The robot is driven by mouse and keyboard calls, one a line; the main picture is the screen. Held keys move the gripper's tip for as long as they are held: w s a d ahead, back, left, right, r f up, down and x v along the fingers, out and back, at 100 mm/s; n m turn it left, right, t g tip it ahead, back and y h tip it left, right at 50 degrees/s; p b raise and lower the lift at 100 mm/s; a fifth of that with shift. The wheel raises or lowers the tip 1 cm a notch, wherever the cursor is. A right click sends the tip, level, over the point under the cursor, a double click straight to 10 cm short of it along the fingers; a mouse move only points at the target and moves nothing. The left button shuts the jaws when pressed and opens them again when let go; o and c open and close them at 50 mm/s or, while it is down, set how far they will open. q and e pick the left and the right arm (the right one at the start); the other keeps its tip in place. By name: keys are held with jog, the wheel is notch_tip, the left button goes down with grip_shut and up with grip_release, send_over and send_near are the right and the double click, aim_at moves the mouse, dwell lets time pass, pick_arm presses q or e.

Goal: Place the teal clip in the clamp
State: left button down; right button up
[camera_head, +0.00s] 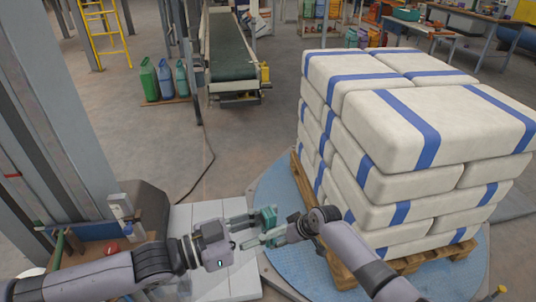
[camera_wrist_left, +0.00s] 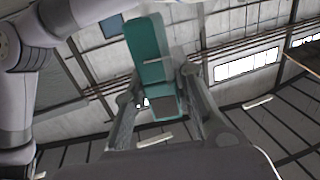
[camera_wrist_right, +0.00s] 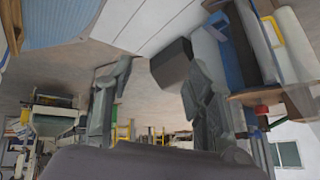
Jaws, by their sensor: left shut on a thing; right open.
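In the left wrist view the clip (camera_wrist_left: 147,50) is a long teal piece standing up from between the closed fingers (camera_wrist_left: 160,92). My right gripper (camera_head: 262,241) reaches in from the right, just below and close to the clip. In the right wrist view its fingers (camera_wrist_right: 156,72) are apart with nothing held between them. I cannot make out the clamp for certain in any view.
A pallet (camera_head: 341,270) stacked with white, blue-striped sacks (camera_head: 430,120) stands right of the grippers on a blue round plate (camera_head: 270,190). A conveyor (camera_head: 231,55) and jugs (camera_head: 165,78) stand farther back; open floor lies between.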

jog(key=w+a+r+n+g+y, duration=0.1)
jog(key=a+r+n, duration=0.15)
jog(key=r, duration=0.55)
jog(key=w+a+r+n, duration=0.1)
jog(key=a+r, duration=0.2)
jog(key=r, duration=0.4)
notch_tip(320, 180, up, 30)
jog(key=n+g+h, duration=0.3)
jog(key=n+h, duration=0.4)
jog(key=n, duration=0.5)
send_over(268, 211)
notch_tip(268, 211, down, 12)
jog(key=shift+f, duration=0.1)
jog(key=shift+c, duration=0.4)
